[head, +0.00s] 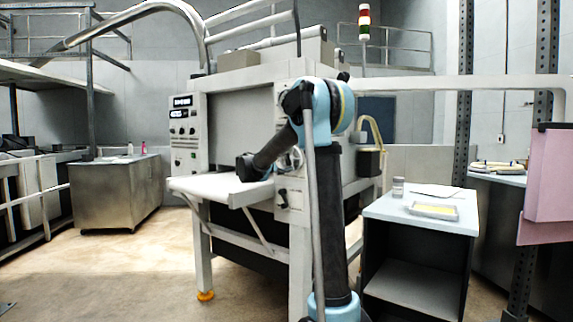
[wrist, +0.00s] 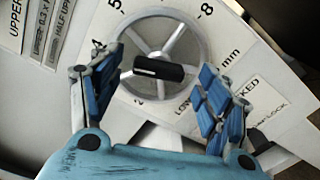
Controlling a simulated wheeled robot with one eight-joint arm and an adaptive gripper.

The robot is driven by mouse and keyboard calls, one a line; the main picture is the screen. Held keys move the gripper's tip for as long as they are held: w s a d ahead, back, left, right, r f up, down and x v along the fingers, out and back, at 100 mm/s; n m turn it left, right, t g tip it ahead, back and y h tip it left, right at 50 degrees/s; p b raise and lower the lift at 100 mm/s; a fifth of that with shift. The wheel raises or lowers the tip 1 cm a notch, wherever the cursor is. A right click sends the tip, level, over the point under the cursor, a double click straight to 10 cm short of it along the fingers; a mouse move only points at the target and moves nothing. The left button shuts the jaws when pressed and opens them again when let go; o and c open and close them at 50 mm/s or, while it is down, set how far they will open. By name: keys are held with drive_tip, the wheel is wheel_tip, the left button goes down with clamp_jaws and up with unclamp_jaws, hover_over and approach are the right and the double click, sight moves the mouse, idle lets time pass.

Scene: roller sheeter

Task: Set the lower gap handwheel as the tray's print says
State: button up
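The lower gap handwheel, a grey spoked wheel (wrist: 184,48) with a black bar across its hub, shows in the wrist view. A printed scale in mm runs around it, with 5 and 8 readable. A label beside it starts with "LOW" and is partly covered by my fingers. My gripper (wrist: 160,92) is open, its blue-padded fingers apart on either side of the wheel's lower part; I cannot tell whether they touch it. In the head view my arm hides most of the wheel. A tray (head: 434,210) with a yellow inside lies on the side table; its print is too small to read.
The sheeter (head: 240,110) has a white infeed table (head: 215,188) at its front left. Labels (wrist: 55,30) are at the wrist view's upper left. Floor is clear at the left.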

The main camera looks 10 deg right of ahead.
drive_tip(key=v, duration=0.9)
idle(0.3)
drive_tip(key=s+d+f+m+g+y, duration=0.2)
drive_tip(key=s+d+f, duration=0.35)
drive_tip(key=s, duration=0.25)
drive_tip(key=s+d+f+m+g+y, duration=0.1)
drive_tip(key=s+d+f+m+g, duration=0.25)
drive_tip(key=s+f, duration=0.4)
drive_tip(key=s+d+f+m+g+y, duration=0.15)
drive_tip(key=s+d+f, duration=0.35)
drive_tip(key=s, duration=0.5)
drive_tip(key=s+a+f+m+g+y, duration=0.1)
drive_tip(key=s+a+f+m+y, duration=0.2)
drive_tip(key=s+f, duration=0.6)
drive_tip(key=s+a+f+m+g+y, duration=0.2)
drive_tip(key=s+f+y, duration=0.3)
drive_tip(key=s+f, duration=0.4)
drive_tip(key=s+a, duration=0.1)
drive_tip(key=s, duration=0.4)
drive_tip(key=shift+s+a+m+g, duration=0.15)
drive_tip(key=shift+a+m+g, duration=0.15)
drive_tip(key=shift+a+m, duration=0.1)
drive_tip(key=shift+w+f, duration=0.15)
drive_tip(key=shift+w, duration=0.25)
